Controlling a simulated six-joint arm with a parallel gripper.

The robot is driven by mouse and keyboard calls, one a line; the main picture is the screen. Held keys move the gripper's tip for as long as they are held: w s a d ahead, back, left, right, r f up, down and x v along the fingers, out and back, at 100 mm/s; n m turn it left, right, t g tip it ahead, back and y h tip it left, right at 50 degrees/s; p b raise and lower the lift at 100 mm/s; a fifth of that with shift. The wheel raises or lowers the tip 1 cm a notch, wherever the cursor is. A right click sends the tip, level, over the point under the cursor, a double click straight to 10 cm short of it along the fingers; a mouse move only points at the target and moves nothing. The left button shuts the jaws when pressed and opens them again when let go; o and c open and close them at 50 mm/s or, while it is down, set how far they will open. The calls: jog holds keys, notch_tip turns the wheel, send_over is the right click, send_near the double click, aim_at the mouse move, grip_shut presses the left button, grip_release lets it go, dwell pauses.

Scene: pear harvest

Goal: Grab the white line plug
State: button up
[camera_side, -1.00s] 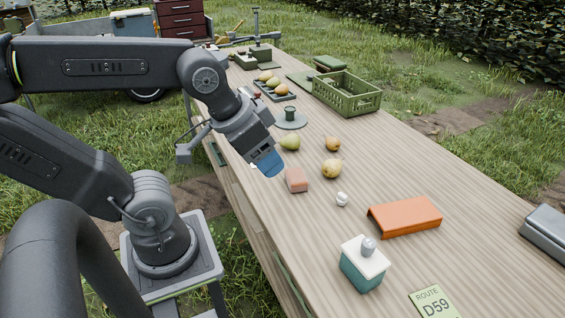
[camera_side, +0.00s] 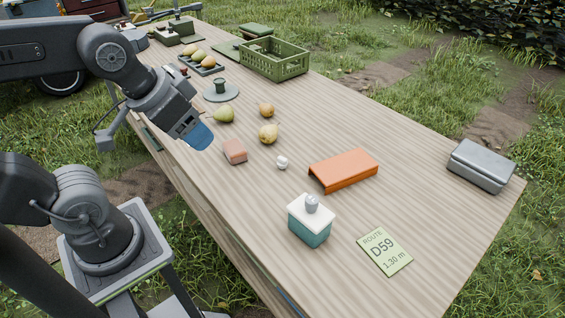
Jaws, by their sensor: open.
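A small white object (camera_side: 282,162), which looks like the line plug, lies on the wooden table (camera_side: 420,160) between a pinkish block and an orange cover. My gripper (camera_side: 199,136), with blue fingertips, is above the table's near left edge, left of the pinkish block and apart from the white object. It is open. The gap between its fingers does not show clearly, and I see nothing held in it.
The pinkish block (camera_side: 235,151) lies between my gripper and the white object. The orange cover (camera_side: 343,170), a teal box with white lid (camera_side: 310,224) and a yellow pear (camera_side: 268,134) stand nearby. A green crate (camera_side: 275,60) is farther back.

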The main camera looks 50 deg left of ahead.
jog(key=shift+o, duration=0.6)
jog(key=m+g, duration=0.6)
jog(key=m, duration=0.9)
send_over(282, 158)
notch_tip(282, 158, down, 18)
jog(key=r, duration=0.1)
notch_tip(282, 158, down, 8)
jog(key=shift+f, duration=0.2)
jog(key=shift+w+f, duration=0.1)
jog(key=shift+f, duration=3)
